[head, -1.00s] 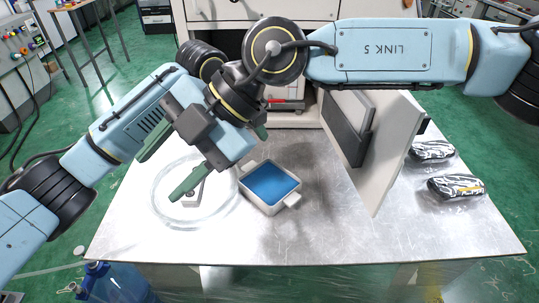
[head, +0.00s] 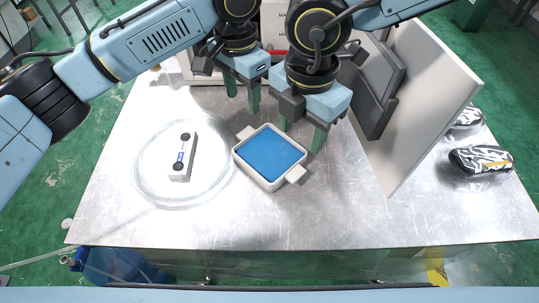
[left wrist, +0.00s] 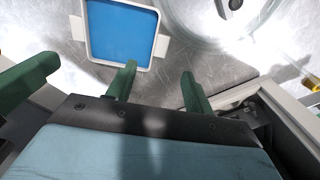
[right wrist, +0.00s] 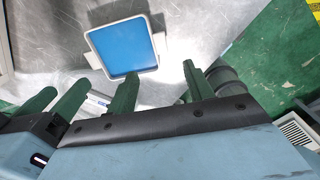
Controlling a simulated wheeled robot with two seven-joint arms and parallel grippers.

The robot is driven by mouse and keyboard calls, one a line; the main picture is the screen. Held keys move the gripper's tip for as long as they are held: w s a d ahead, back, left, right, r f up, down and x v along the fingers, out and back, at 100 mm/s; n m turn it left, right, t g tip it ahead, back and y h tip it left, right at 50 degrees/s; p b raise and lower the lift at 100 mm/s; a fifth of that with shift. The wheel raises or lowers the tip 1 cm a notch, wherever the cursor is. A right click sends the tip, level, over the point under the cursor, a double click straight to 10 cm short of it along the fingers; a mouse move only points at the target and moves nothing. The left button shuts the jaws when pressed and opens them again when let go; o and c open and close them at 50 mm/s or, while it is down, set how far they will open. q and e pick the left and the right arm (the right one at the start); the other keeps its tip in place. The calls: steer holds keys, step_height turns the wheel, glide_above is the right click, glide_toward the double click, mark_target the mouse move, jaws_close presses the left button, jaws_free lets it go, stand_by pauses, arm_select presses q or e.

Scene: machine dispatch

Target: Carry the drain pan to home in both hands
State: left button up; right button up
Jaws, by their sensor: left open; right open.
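The drain pan (head: 251,177) is a pale square pan with blue inside and a tab handle on two opposite sides. It sits level on the metal table. My left gripper (head: 243,93) is open and empty, beyond the pan's far left side. My right gripper (head: 302,130) is open and empty, just beyond the pan's far right side. Neither appears to grip a handle. The pan also shows ahead of the fingers in the left wrist view (left wrist: 154,42) and the right wrist view (right wrist: 92,49). I cannot tell which place is home.
A pale ring (head: 143,185) lies on the table left of the pan, with a small grey device (head: 181,162) inside it. An open machine door (head: 425,100) stands right of the pan. Black-and-white patterned items (head: 480,160) lie at far right. The table front (head: 300,225) is clear.

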mark_target(247, 133)
arm_select(q)
step_height(247, 133, down, 12)
steer(key=shift+f, duration=0.25)
arm_select(e)
step_height(247, 133, down, 12)
steer(key=shift+f, duration=0.2)
arm_select(q)
steer(key=c, duration=1.1)
arm_select(e)
steer(key=c, duration=1.1)
